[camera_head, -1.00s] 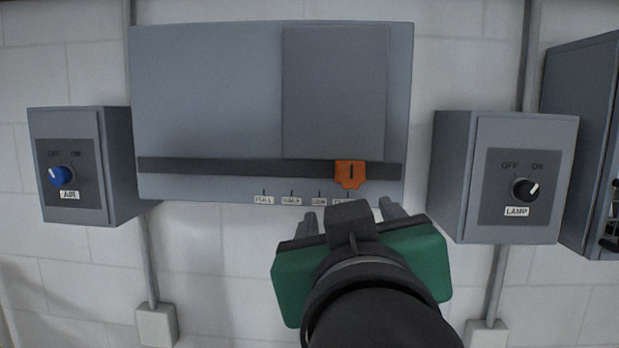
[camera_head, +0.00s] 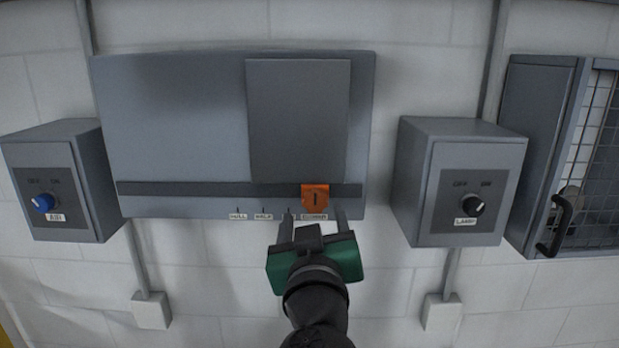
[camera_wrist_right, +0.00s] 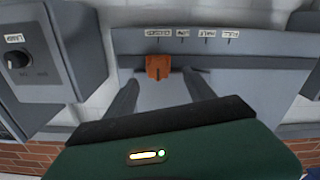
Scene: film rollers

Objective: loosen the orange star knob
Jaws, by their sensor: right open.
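The orange piece (camera_head: 315,197) has a dark upright mark and sits at the right part of a dark horizontal slot on a grey wall panel (camera_head: 180,110). A star shape cannot be made out. My right gripper (camera_head: 315,214) is open, just below the orange piece in the head view, one finger to each side. In the right wrist view the orange piece (camera_wrist_right: 158,67) shows between and beyond the two open fingers (camera_wrist_right: 162,78). No contact can be made out. My left gripper is not in view.
Small printed labels (camera_head: 263,216) line the panel's lower edge. A grey LAMP box (camera_head: 420,190) with a black knob (camera_head: 473,207) stands out to the right, an AIR box (camera_head: 88,180) with a blue knob (camera_head: 43,203) to the left. A mesh-door cabinet (camera_head: 540,130) is at far right.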

